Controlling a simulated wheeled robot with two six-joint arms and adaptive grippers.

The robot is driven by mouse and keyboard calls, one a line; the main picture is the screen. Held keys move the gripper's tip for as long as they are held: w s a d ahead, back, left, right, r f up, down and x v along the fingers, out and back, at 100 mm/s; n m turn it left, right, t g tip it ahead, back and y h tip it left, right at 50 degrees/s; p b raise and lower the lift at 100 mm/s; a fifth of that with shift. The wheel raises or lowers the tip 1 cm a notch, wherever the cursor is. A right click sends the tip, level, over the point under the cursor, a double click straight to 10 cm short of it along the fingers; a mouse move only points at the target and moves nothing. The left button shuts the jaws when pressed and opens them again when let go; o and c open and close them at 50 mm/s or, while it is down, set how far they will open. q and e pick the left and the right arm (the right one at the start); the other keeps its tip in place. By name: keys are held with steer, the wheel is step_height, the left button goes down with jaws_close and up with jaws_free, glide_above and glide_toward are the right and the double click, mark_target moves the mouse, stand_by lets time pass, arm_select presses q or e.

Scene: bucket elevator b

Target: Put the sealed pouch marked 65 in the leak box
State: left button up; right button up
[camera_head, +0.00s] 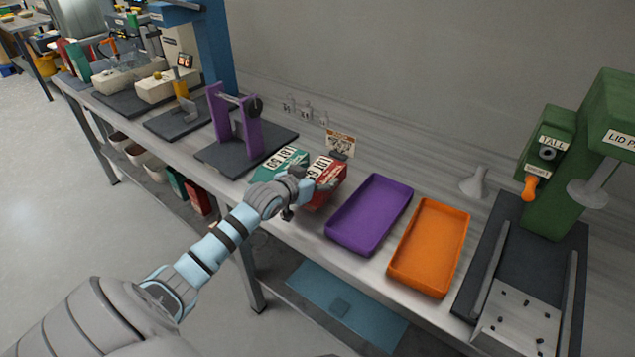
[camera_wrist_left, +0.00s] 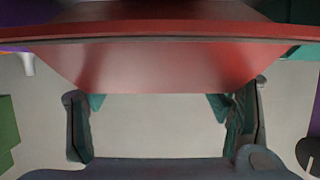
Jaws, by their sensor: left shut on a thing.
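My left gripper (camera_head: 301,192) is shut on a red pouch (camera_head: 328,172) with a white printed label; the digits are too small and turned to read surely. In the left wrist view the red pouch (camera_wrist_left: 165,65) fills the top, close to the camera, with the gripper's fingers (camera_wrist_left: 165,118) on either side below it. A green pouch (camera_head: 268,170) with a similar label is just left of the red one, partly behind my gripper. No box is readably marked as the leak box. My right gripper is not in view.
A purple tray (camera_head: 337,238) and an orange tray (camera_head: 398,278) lie empty to the right of the pouches. A green press (camera_head: 555,190) stands at the far right, a purple stand (camera_head: 249,132) to the left. A small sign (camera_head: 341,143) is behind the pouches.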

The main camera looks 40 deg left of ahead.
mark_target(317, 177)
arm_select(q)
step_height(317, 177, up, 17)
steer(key=p, duration=0.4)
steer(key=d+r+m+h, duration=0.4)
steer(key=d+r, duration=0.2)
steer(key=d, duration=0.1)
steer(key=s+d+f+m+g+h, duration=0.2)
steer(key=s+d+m+g+h, duration=0.2)
steer(key=s+d+m+h, duration=0.7)
steer(key=s+d+f+n+g+y, duration=0.1)
steer(key=s+d+f+n+y, duration=0.1)
steer(key=s+d+f, duration=0.4)
steer(key=s, duration=0.3)
steer(key=shift+f+n, duration=0.25)
steer(key=shift+n, duration=0.15)
